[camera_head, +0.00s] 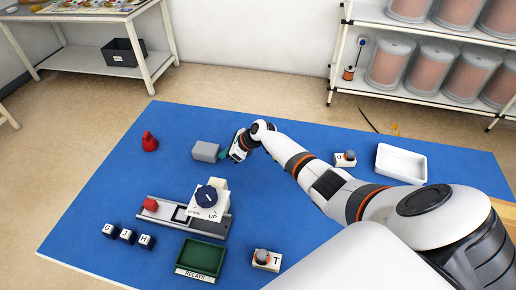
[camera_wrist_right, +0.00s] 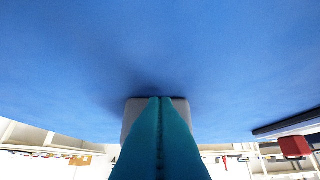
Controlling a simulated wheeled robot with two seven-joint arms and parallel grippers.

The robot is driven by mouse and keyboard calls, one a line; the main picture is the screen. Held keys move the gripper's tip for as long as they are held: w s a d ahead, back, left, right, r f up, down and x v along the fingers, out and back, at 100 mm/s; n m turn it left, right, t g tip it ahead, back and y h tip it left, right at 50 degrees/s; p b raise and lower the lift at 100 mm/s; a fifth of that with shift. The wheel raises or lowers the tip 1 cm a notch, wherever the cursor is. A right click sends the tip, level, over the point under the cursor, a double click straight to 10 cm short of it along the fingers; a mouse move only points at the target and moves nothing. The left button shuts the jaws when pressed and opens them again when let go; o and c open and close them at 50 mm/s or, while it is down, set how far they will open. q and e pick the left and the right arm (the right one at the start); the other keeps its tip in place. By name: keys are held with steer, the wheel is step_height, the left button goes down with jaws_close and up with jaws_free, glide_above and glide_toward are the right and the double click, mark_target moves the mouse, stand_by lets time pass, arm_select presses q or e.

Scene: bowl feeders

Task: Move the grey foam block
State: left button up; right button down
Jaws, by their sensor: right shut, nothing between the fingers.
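The grey foam block (camera_head: 205,151) lies on the blue table mat, left of my right gripper in the head view. My right gripper (camera_head: 227,157) is low over the mat, just to the right of the block, with its teal fingertips pointing toward it. In the right wrist view the teal fingers (camera_wrist_right: 161,138) are shut together with nothing between them. The grey block (camera_wrist_right: 131,113) shows behind the fingertips, which hide its middle. I cannot tell whether the fingertips touch it. My left gripper is not in view.
On the blue mat (camera_head: 110,190) stand a red object (camera_head: 149,142), a slide with a dial (camera_head: 206,197), lettered cubes (camera_head: 127,236), a green relays tray (camera_head: 202,258), two knob boxes (camera_head: 266,260) and a white tray (camera_head: 401,163).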

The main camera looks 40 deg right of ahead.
mark_target(216, 150)
steer(key=w+a+b, duration=0.1)
steer(key=w, duration=0.1)
steer(key=w+a+b, duration=0.1)
steer(key=w+a, duration=0.1)
steer(key=w+a+b, duration=0.1)
steer(key=w+a, duration=0.1)
steer(key=shift+a+f, duration=0.1)
steer(key=shift+f, duration=0.15)
steer(key=shift+w+a+r, duration=0.15)
steer(key=shift+w+a, duration=0.05)
steer(key=shift+w, duration=0.05)
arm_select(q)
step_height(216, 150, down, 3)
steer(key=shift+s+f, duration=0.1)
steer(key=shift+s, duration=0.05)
arm_select(e)
steer(key=shift+r, duration=0.1)
